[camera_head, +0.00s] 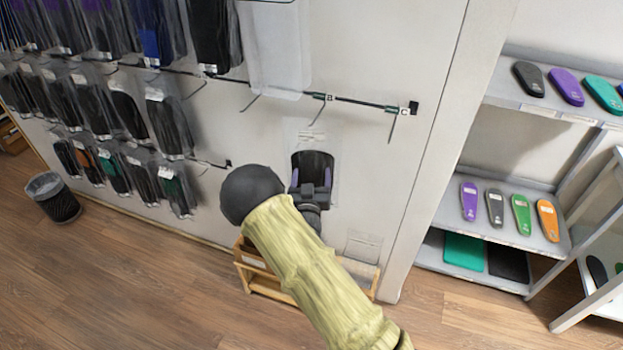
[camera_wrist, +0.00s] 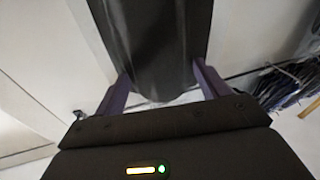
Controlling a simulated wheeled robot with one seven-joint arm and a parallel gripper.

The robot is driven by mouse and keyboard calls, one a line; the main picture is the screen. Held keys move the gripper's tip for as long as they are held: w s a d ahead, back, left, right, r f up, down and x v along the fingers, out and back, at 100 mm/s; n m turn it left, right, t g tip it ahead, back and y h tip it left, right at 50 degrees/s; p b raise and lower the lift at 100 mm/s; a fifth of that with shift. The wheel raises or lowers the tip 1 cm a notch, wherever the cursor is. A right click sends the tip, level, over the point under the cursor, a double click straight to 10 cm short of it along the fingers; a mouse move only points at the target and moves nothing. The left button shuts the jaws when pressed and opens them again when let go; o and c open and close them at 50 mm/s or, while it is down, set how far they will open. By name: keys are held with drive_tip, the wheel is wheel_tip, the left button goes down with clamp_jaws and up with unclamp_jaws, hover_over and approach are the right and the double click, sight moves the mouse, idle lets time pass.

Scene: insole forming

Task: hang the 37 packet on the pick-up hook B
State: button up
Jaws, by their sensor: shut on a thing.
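My gripper (camera_head: 311,186) is shut on a clear packet (camera_head: 303,135) holding a dark insole (camera_head: 316,162). I take it for the 37 packet, but no number is readable. The packet is upright against the white wall's background, its clear top just below the hook labelled B (camera_head: 318,115). I cannot tell whether its top touches the hook. In the wrist view the dark insole (camera_wrist: 155,45) runs between my two purple fingers (camera_wrist: 163,88). The hook does not show clearly there.
Hook C (camera_head: 392,128) is to the right and another bare hook (camera_head: 250,103) to the left. Several dark packets (camera_head: 168,125) hang further left. A wooden stand (camera_head: 262,282) is below my gripper. Shelves with coloured insoles (camera_head: 497,207) are at right, a bin (camera_head: 52,199) at left.

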idle(0.4)
drive_tip(key=o, duration=1.1)
drive_tip(key=shift+s+f, duration=0.15)
drive_tip(key=shift+s, duration=0.4)
drive_tip(key=s+a+f+b, duration=0.1)
drive_tip(key=s+b, duration=0.3)
drive_tip(key=s, duration=1.2)
drive_tip(key=shift+f, duration=0.2)
drive_tip(key=shift+a, duration=0.1)
